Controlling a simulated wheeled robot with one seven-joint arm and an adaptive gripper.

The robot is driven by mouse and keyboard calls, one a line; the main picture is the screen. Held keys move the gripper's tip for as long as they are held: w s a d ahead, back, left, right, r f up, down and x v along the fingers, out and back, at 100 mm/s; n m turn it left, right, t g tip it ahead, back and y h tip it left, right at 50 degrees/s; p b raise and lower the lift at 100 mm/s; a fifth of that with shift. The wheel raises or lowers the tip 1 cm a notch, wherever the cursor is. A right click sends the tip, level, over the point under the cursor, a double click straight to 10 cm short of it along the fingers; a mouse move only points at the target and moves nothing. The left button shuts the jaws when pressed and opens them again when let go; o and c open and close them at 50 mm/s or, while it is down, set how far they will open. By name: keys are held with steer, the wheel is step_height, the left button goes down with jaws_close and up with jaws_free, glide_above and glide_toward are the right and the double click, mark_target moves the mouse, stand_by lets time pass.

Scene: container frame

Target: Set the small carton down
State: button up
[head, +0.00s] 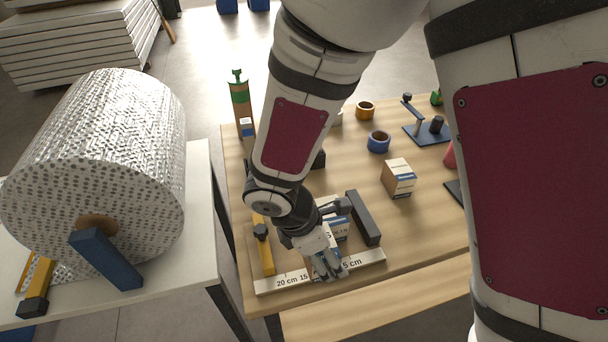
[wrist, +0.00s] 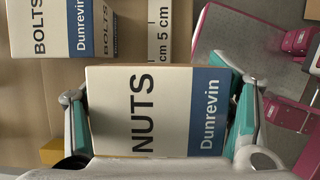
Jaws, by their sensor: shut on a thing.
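The small carton (wrist: 155,112), cream with a blue band and marked NUTS and Dunrevin, fills the middle of the wrist view. My gripper (wrist: 160,118) is shut on it, one teal-padded finger on each side. In the head view my gripper (head: 331,240) points down over the near left part of the wooden table (head: 285,210), hiding most of the carton. I cannot tell whether its underside touches the table. A similar carton marked BOLTS (wrist: 62,28) stands close by at the upper left of the wrist view, apart from the held one.
A marked ruler strip (head: 285,283) runs along the near edge; it also shows in the wrist view (wrist: 160,35). A dark grey block (head: 363,217) and yellow-handled tool (head: 263,245) flank my gripper. Another carton (head: 398,178), tape rolls (head: 378,141) and a blue stand (head: 428,131) lie beyond.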

steer(key=w+a, duration=0.1)
steer(key=w, duration=0.5)
steer(key=w+a+f, duration=0.1)
steer(key=w, duration=0.2)
steer(key=shift+w+a+p, duration=0.25)
steer(key=shift+a+p, duration=0.05)
steer(key=shift+f, duration=1.7)
steer(key=shift+f, duration=0.15)
steer(key=o, duration=1.5)
steer(key=v, duration=1.2)
steer(key=shift+r, duration=0.25)
